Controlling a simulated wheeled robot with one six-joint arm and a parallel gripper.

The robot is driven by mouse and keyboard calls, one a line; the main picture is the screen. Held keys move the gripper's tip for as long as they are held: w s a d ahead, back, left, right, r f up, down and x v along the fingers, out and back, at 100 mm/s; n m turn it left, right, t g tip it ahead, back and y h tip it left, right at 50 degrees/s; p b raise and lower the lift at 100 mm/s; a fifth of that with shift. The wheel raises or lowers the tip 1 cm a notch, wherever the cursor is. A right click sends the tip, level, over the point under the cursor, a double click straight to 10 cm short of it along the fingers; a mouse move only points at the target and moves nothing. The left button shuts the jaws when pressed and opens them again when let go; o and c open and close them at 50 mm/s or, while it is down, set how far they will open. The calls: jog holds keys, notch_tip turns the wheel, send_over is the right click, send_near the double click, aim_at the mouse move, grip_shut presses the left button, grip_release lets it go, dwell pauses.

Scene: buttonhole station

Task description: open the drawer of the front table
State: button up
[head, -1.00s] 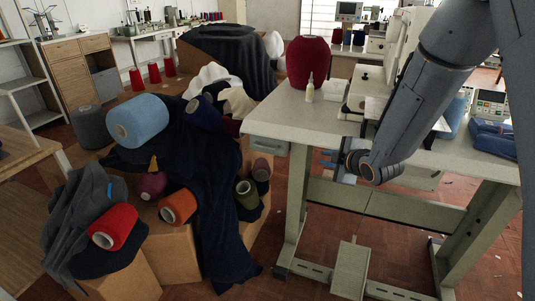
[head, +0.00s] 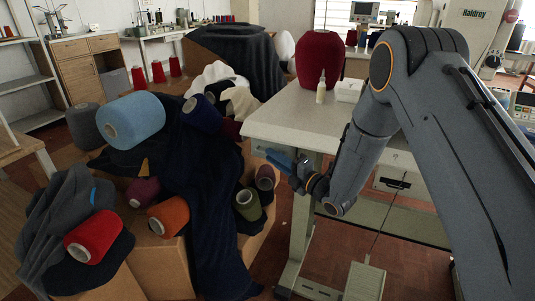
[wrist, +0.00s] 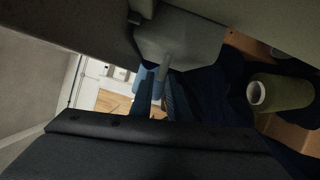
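The front table (head: 292,115) has a pale top and a grey-green frame. Its small grey drawer (head: 262,148) hangs under the left part of the top, largely covered by my gripper in the head view. My gripper (head: 279,160), with blue fingers, is at the front of this drawer, below the table edge. The handle reaches down between my fingers (wrist: 159,98), which show a narrow gap. I cannot tell whether they touch it. The drawer looks closed.
A red cone (head: 320,58) and a small bottle (head: 321,88) stand on the table. Boxes with dark cloth (head: 215,210) and several yarn cones, including a green one (head: 248,203), crowd the left. A pedal (head: 364,281) is below the table.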

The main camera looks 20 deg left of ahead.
jog(key=shift+x, duration=1.8)
grip_shut()
